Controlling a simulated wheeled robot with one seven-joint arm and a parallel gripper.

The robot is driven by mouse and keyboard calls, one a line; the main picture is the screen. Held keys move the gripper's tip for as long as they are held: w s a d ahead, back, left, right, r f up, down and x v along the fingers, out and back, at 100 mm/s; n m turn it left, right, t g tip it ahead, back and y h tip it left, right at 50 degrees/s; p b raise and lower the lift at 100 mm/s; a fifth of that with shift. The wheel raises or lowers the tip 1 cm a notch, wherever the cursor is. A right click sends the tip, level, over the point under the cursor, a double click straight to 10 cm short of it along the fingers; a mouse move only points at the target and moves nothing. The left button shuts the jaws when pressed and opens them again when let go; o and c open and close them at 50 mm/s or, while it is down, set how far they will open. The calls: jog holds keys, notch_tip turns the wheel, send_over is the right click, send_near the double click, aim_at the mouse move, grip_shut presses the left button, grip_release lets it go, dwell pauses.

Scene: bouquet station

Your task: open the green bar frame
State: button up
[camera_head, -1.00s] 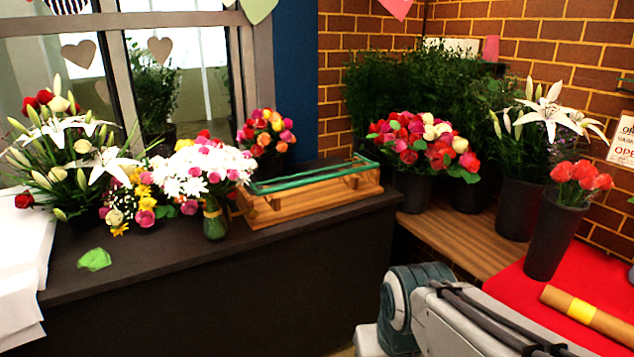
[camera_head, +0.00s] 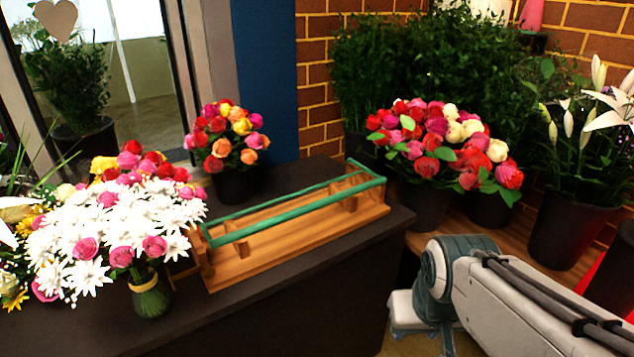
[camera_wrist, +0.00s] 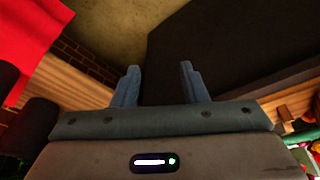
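The green bar frame (camera_head: 291,217) lies closed down over a long wooden tray (camera_head: 287,250) on the dark counter. Its green bars run along the tray's length, low above the wood. My gripper shows in the wrist view (camera_wrist: 160,85) with its two blue-grey fingers apart and nothing between them. It points down beside the dark counter side and the floor, away from the frame. In the head view my arm is at the lower right, and the fingers are hidden there.
A white daisy and pink rose bouquet (camera_head: 105,235) stands left of the tray. A rose pot (camera_head: 236,184) stands behind it. Red and pink roses (camera_head: 440,145) stand in dark pots on a wooden shelf to the right. The counter front (camera_head: 250,325) is clear.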

jog(key=w+d+f+n+t+b, duration=0.1)
jog(key=w+f+n+t+b, duration=0.35)
jog(key=w, duration=0.45)
jog(key=n+t+y+b, duration=1)
jog(key=n+b, duration=0.7)
jog(key=n, duration=0.4)
send_near(312, 210)
jog(key=shift+m+g+y, duration=0.35)
jog(key=shift+g+y, duration=0.1)
jog(key=shift+y, duration=0.25)
jog(key=x, duration=1.1)
jog(key=shift+w+d+f, duration=0.15)
jog(key=shift+w+d, duration=0.05)
jog(key=shift+d, duration=0.1)
grip_shut()
